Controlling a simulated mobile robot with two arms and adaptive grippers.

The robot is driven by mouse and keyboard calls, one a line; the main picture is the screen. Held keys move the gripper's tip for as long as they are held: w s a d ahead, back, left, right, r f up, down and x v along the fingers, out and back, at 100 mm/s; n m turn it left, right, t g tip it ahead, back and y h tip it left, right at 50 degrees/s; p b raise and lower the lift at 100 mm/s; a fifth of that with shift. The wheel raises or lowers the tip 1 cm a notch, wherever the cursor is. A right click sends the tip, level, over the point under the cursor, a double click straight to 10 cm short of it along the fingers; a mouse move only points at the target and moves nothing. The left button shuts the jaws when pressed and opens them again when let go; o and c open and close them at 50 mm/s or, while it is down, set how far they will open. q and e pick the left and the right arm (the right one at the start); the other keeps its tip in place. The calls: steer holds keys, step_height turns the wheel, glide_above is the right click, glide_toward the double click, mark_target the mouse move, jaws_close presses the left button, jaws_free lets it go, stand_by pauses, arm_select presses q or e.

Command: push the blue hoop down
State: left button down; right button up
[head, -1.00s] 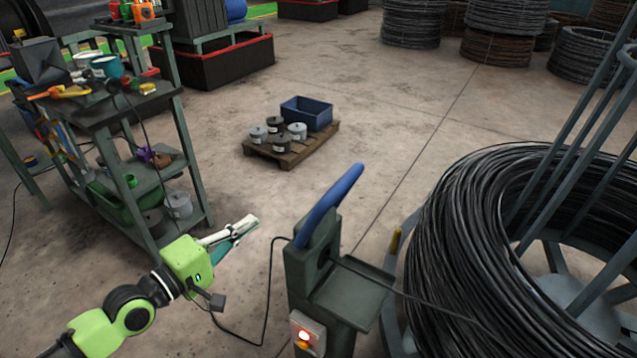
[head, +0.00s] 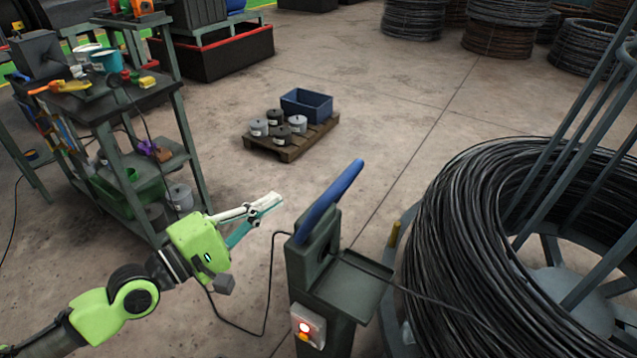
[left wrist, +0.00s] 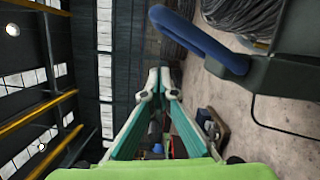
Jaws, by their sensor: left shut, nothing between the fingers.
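The blue hoop (head: 328,203) stands tilted up on top of a dark green post (head: 318,262) in the head view. It also shows at the top of the left wrist view (left wrist: 198,40), joined to the dark post at its right. My left gripper (head: 272,202) is to the left of the hoop, apart from it, at about the height of its lower part. Its fingers (left wrist: 158,82) are closed together with nothing between them. My right gripper is not in view.
A large wire coil (head: 470,240) stands at the right. A cluttered workbench (head: 95,105) is at the left. A pallet with cans and a blue bin (head: 306,108) lies beyond. Floor between is clear.

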mark_target(329, 202)
arm_select(q)
steer(key=w+d+r+p, duration=0.1)
steer(key=w+d+p, duration=0.3)
steer(key=d, duration=0.5)
steer(key=p, duration=0.2)
steer(key=shift+p, duration=0.3)
steer(key=shift+d, duration=0.1)
